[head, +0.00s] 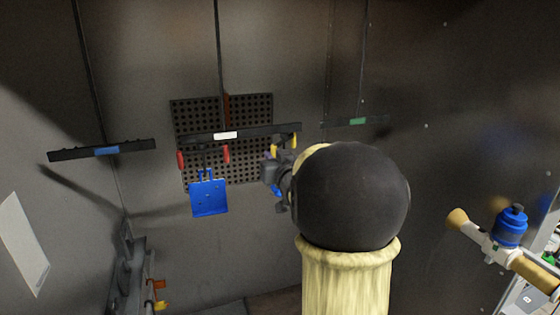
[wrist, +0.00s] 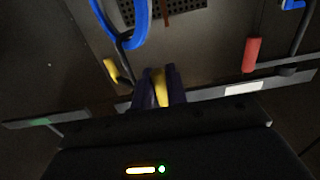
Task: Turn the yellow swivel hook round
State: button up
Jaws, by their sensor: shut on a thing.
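My gripper (wrist: 161,76) is shut on a yellow piece (wrist: 161,90) of a swivel hook at the hanging bar, its two dark fingers on either side. In the head view, my gripper (head: 272,172) is partly hidden behind my arm, close to the bar's right end. A second yellow piece (wrist: 110,70) sits beside my gripper on a dark hook stem. A blue loop (wrist: 122,30) is by that stem, and I cannot tell how it hangs. In the head view, yellow shows at the bar's right end (head: 295,141). The hook's lower part is hidden.
The black bar (head: 262,132) has a white label and red pieces (head: 227,153). A blue plate (head: 208,198) hangs under its left part. Perforated panels (head: 250,105) stand behind. Other bars hang left (head: 130,148) and right (head: 375,120). A blue-capped spray fitting (head: 510,228) is at far right.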

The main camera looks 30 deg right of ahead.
jog(key=shift+w+a, duration=0.1)
jog(key=shift+w+a, duration=0.25)
jog(key=shift+w, duration=0.7)
jog(key=shift+a+x, duration=0.25)
jog(key=shift+x, duration=0.75)
jog(key=o, duration=0.7)
jog(key=shift+d, duration=0.1)
jog(key=shift+s+b, duration=0.15)
jog(key=shift+b, duration=0.2)
